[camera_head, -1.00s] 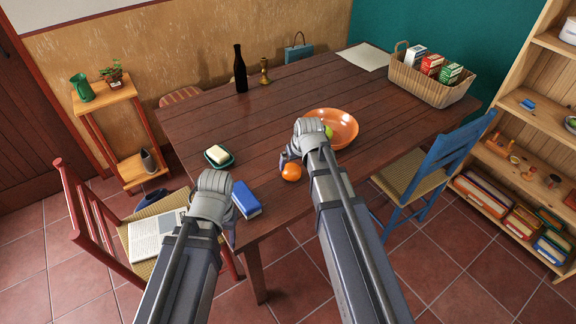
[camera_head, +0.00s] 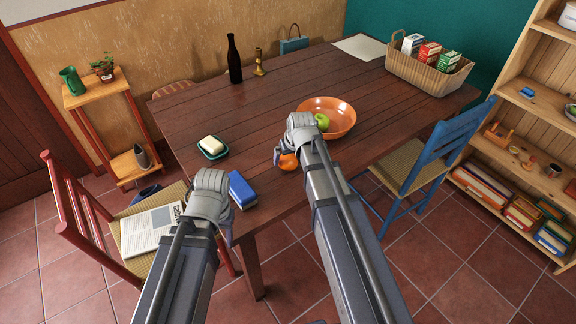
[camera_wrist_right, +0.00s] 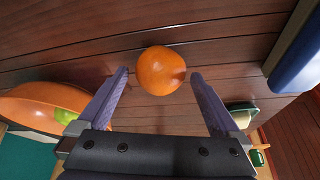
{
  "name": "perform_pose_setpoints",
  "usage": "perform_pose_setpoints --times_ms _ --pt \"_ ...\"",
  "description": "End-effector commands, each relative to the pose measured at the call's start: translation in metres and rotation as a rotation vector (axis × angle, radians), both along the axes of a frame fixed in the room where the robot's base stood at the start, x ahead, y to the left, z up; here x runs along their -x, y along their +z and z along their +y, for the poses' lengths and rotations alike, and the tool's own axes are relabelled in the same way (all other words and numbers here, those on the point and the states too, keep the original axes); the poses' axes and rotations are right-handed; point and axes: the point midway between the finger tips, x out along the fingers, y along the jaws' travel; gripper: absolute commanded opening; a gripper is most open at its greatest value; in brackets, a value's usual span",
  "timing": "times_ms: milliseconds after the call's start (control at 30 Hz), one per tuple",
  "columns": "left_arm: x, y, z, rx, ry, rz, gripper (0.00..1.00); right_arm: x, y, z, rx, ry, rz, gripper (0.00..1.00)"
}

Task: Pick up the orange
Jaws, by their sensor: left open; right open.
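The orange (camera_head: 288,163) lies on the wooden table (camera_head: 205,104), near its front edge, left of an orange bowl (camera_head: 340,117). In the right wrist view the orange (camera_wrist_right: 161,70) sits between and just beyond the fingertips of my open right gripper (camera_wrist_right: 159,76), with a gap on both sides. In the head view my right gripper (camera_head: 281,155) is beside the orange and partly covers it. My left gripper is in front of the table edge; its wrist shows in the head view, but its fingers are mostly hidden behind it.
A green apple (camera_head: 322,122) is in the bowl. A blue book-like block (camera_head: 242,190) and a dish with butter (camera_head: 212,148) lie left of the orange.

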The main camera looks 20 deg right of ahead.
Motion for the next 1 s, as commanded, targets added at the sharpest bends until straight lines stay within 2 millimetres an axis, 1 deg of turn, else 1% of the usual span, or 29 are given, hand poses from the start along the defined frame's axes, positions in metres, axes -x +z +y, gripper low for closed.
perform_pose_setpoints --times_ms 33,100,200,467,567,1000 --pt "0.000 -0.014 0.000 0.000 0.000 0.000 0.50 -0.002 -0.014 0.001 0.000 0.001 0.000 1.00" --pt "0.000 -0.022 0.000 0.000 0.000 0.000 0.50 -0.006 -0.022 0.002 0.000 0.001 0.000 1.00" --pt "0.000 -0.029 0.000 0.000 0.000 0.000 0.50 -0.010 -0.029 0.002 0.000 0.000 0.000 1.00" --pt "0.000 -0.028 0.000 0.000 0.000 0.000 0.50 -0.010 -0.028 0.002 0.000 0.000 0.000 1.00" --pt "0.000 -0.028 0.000 0.000 0.000 0.000 0.50 -0.010 -0.028 0.002 0.000 0.000 0.000 0.91" --pt "0.000 -0.029 0.000 0.000 0.000 0.000 0.50 -0.010 -0.029 0.002 0.000 0.000 0.000 0.41"
